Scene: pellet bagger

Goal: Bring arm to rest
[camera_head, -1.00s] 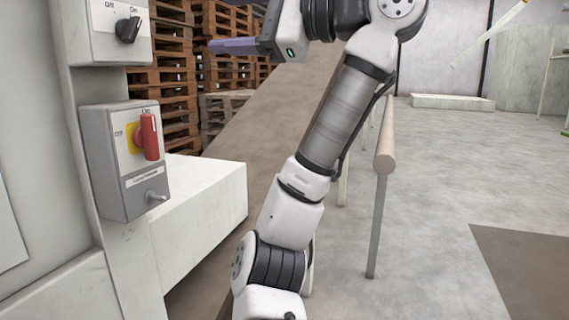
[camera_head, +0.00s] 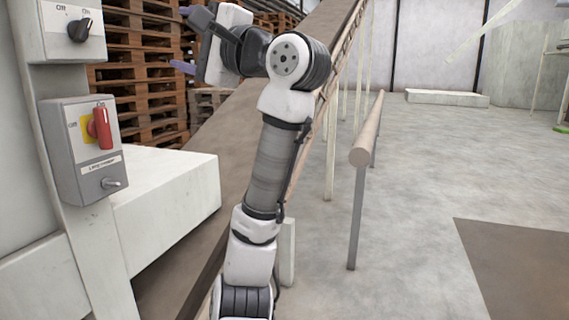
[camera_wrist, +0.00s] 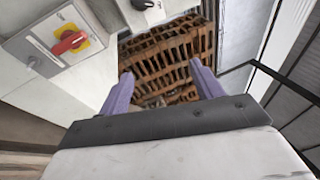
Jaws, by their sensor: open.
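My gripper (camera_head: 180,40) is at the upper left of the head view, at the end of my white and grey arm. Its two purple fingers are spread apart with nothing between them. In the wrist view the open fingers (camera_wrist: 162,92) point toward the stacked pallets. My arm is raised and bent at the elbow, with the gripper turned to the left. The gripper is apart from the switch boxes and touches nothing that I can see.
A grey box with a red rotary switch on yellow (camera_head: 101,126) is at left, below a box with a black knob (camera_head: 79,30). Wooden pallets (camera_head: 142,85) stand behind. A sloped conveyor (camera_head: 265,100) runs up behind my arm. A handrail (camera_head: 367,135) is at right, with open floor beyond.

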